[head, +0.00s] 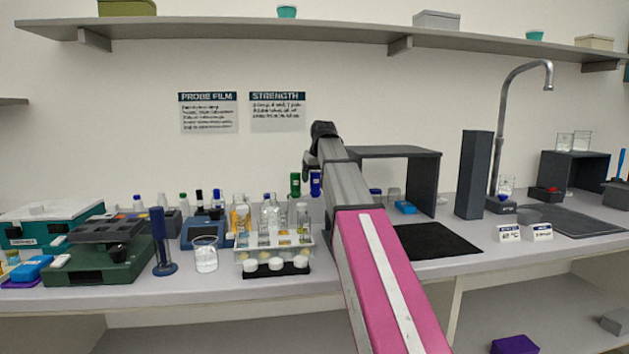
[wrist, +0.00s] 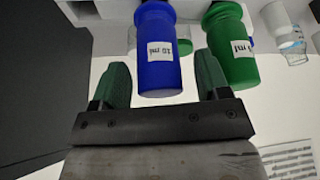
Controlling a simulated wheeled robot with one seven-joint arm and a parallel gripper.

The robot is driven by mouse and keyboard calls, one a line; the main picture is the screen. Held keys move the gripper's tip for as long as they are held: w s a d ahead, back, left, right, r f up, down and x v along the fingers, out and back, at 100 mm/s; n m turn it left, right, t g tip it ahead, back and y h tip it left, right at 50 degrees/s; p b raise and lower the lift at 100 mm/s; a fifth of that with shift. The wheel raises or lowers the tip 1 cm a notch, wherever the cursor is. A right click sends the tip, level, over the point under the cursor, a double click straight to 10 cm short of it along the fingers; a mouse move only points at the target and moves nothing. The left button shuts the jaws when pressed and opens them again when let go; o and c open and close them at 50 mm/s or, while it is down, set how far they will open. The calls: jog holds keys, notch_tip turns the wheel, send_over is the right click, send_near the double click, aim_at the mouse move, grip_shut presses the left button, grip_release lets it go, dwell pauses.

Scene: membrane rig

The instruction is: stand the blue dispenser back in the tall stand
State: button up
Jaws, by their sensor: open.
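The blue dispenser (wrist: 160,55), labelled 10 ml, lies ahead of my open gripper (wrist: 163,75) in the wrist view, with its near end between the two green fingers. I see no finger closed on it. It also shows in the head view (head: 316,184), just left of my arm and beside a green dispenser (head: 295,184). The green dispenser (wrist: 230,50) is just outside the right finger in the wrist view. My arm hides the area around the dispensers, and I cannot make out the tall stand clearly.
A rack of tubes (head: 275,258) and a beaker (head: 205,255) stand left of my arm. A dark grey shelf unit (head: 400,153), a black mat (head: 437,240) and a tall dark block (head: 474,176) are to the right. A wall shelf (head: 230,35) runs above.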

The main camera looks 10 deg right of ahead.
jog(key=a+v, duration=0.1)
jog(key=v, duration=0.8)
jog(key=shift+d, duration=0.45)
